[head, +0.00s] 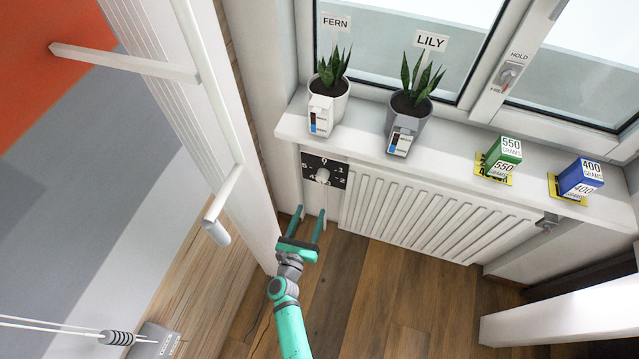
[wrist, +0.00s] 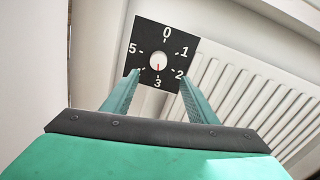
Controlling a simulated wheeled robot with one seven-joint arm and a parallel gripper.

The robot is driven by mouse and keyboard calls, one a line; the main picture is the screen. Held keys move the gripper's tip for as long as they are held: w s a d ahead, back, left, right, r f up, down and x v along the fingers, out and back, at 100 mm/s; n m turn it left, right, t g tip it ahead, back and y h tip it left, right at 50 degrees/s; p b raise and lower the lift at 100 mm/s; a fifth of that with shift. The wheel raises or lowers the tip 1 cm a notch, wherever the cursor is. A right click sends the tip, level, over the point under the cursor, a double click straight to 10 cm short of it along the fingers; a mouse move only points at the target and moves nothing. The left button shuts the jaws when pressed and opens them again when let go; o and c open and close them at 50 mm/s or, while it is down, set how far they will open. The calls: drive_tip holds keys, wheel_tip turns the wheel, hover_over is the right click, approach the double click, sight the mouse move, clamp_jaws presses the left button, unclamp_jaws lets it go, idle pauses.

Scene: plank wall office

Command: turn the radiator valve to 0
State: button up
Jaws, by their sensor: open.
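The radiator valve is a round white knob (head: 323,175) on a black dial plate (head: 340,181) at the radiator's left end. In the wrist view the knob (wrist: 157,60) has a red mark pointing down at 3, and 0 is at the top of the plate (wrist: 166,45). The 4 is covered by my left finger there. My gripper (head: 311,211) is teal, open and empty. It is below and in front of the knob, apart from it, with its fingers pointing towards the wall. In the wrist view the fingertips (wrist: 161,77) straddle the plate's lower part.
The ribbed white radiator (head: 430,215) runs right from the dial under the sill (head: 455,150). The floor in front is clear.

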sight(321, 181)
drive_tip(key=w+d, duration=0.1)
drive_tip(key=w, duration=0.3)
drive_tip(key=w+d+m, duration=0.1)
drive_tip(key=w, duration=0.3)
drive_tip(key=w+d+m, duration=0.1)
drive_tip(key=w, duration=0.3)
drive_tip(key=shift+w+d+f, duration=0.3)
drive_tip(key=c, duration=1.1)
